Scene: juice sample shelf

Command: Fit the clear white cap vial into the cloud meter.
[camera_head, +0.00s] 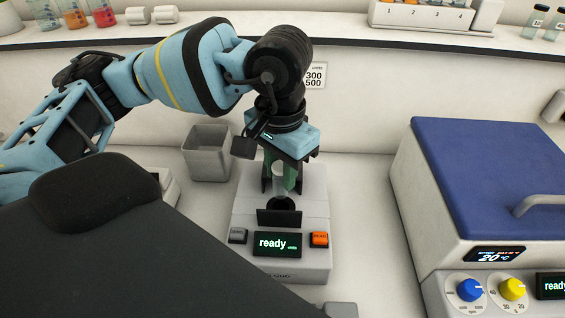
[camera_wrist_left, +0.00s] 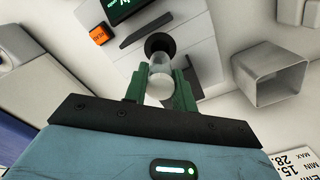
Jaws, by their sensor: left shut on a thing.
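The clear vial with a white cap (camera_wrist_left: 160,85) is between the green fingers of my left gripper (camera_wrist_left: 161,92), which is shut on it. In the head view my left gripper (camera_head: 282,183) points down over the cloud meter (camera_head: 315,203), and the vial shows only in part between the fingers. The vial's lower end lines up with the meter's round black socket (camera_wrist_left: 160,44). I cannot tell whether it is just above the socket or slightly inside it. The meter's screen (camera_head: 277,244) reads "ready". My right gripper is not in view.
A grey open bin (camera_head: 207,155) stands behind and left of the meter. A blue-lidded machine (camera_head: 485,170) with blue and yellow knobs stands on the right.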

